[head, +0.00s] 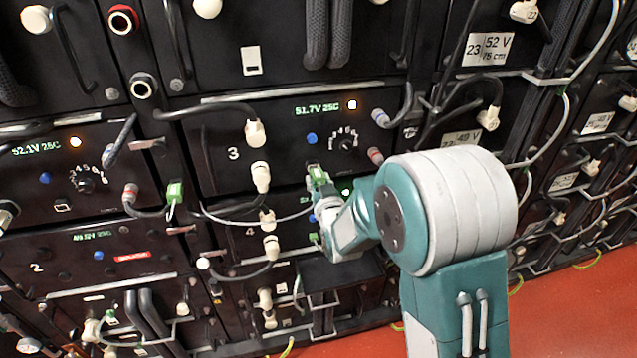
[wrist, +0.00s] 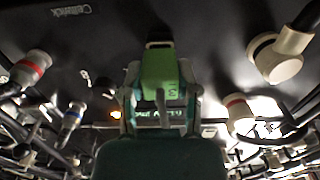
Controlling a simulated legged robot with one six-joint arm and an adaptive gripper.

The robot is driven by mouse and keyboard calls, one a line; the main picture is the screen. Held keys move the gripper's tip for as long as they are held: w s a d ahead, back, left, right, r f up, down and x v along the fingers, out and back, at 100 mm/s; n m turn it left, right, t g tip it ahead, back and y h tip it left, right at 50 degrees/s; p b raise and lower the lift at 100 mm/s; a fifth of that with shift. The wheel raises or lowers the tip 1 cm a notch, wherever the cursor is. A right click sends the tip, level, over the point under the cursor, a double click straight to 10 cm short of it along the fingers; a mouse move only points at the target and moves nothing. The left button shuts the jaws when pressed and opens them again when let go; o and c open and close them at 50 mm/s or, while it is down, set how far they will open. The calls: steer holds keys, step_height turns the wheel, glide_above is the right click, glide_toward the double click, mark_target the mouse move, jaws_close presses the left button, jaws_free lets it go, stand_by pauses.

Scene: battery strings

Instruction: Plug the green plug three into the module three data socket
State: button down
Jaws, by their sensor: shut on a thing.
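The module three panel (head: 220,160) carries a white "3" and a lit display reading 51.7V 25C. My gripper (head: 322,192) is at its lower right edge, shut on a green plug (head: 318,174). In the wrist view the green plug (wrist: 160,75) stands between the two fingers of my gripper (wrist: 160,92), with its cable toward me. Its far end is at a dark socket opening (wrist: 158,40) in the black panel. I cannot tell how deep it sits. The socket is hidden in the head view by the plug and gripper.
A thin white cable (head: 255,221) runs left from near the gripper to another green plug (head: 175,192). Cream connectors (head: 261,177) stand left of the gripper. Red floor (head: 570,310) is clear at right.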

steer(key=shift+w+a, duration=0.2)
steer(key=shift+w, duration=0.5)
steer(key=shift+c, duration=1.3)
jaws_free()
steer(key=v, duration=1.1)
steer(key=shift+s, duration=0.4)
steer(key=shift+d, duration=0.1)
